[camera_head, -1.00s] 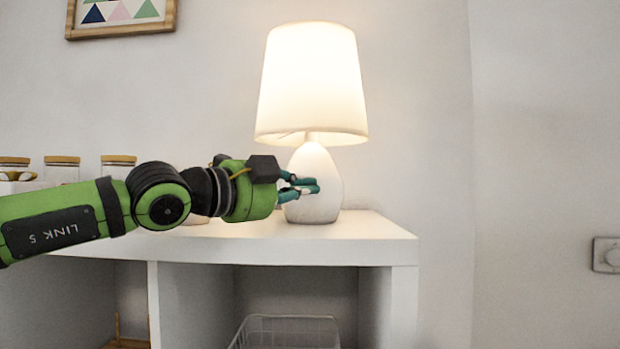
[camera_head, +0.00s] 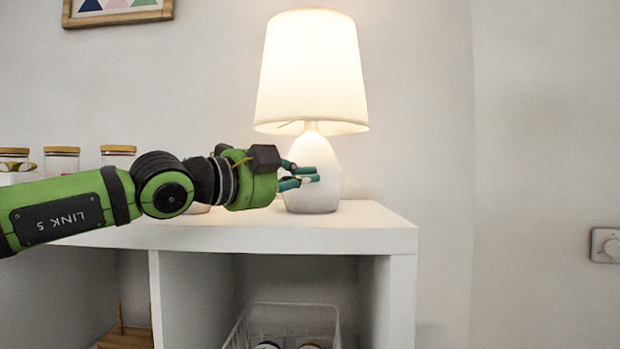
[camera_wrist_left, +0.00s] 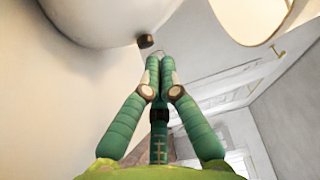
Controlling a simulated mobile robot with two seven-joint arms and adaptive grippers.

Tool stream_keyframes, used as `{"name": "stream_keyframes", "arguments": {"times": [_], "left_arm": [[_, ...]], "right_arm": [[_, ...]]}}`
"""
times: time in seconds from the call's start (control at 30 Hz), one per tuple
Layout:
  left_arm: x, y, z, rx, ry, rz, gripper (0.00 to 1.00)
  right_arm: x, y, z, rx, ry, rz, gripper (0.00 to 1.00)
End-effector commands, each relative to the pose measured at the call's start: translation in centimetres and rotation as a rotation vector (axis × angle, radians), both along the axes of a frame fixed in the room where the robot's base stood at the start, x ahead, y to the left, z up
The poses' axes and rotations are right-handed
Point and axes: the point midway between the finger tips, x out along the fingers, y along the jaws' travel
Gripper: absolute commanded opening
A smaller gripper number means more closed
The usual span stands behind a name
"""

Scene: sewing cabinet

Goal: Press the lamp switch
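A lit table lamp has a glowing white shade (camera_head: 312,75) and a rounded white base (camera_head: 322,160), standing upright on a white cabinet. My left gripper (camera_head: 306,176) is in front of the base; whether it touches cannot be told from the head view. In the left wrist view the fingers (camera_wrist_left: 159,62) lie together, with nothing seen between them. Just ahead of the tips a small brown knob (camera_wrist_left: 146,41), seemingly the lamp switch, sits at the edge of the white lamp base (camera_wrist_left: 105,18). A small gap shows between the tips and the knob. My right gripper is not in view.
The white cabinet (camera_head: 350,238) has open compartments, one holding a wire basket (camera_head: 295,308). Several lidded jars, one of them (camera_head: 118,157), stand at the left. A framed picture (camera_head: 117,15) and a wall switch (camera_head: 606,245) are on the wall. The cabinet top right of the lamp is clear.

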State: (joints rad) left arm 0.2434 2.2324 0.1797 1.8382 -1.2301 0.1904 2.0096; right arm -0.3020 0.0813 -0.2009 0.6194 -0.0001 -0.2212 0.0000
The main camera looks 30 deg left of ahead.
Motion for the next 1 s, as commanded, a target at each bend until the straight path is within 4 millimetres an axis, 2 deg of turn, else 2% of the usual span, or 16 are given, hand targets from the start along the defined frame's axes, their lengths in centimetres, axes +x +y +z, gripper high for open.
{"name": "stream_keyframes", "arguments": {"times": [1.0], "left_arm": [[0.77,0.48,0.0,0.0,0.0,0.0,0.0]], "right_arm": [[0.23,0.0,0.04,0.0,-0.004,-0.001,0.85]]}}
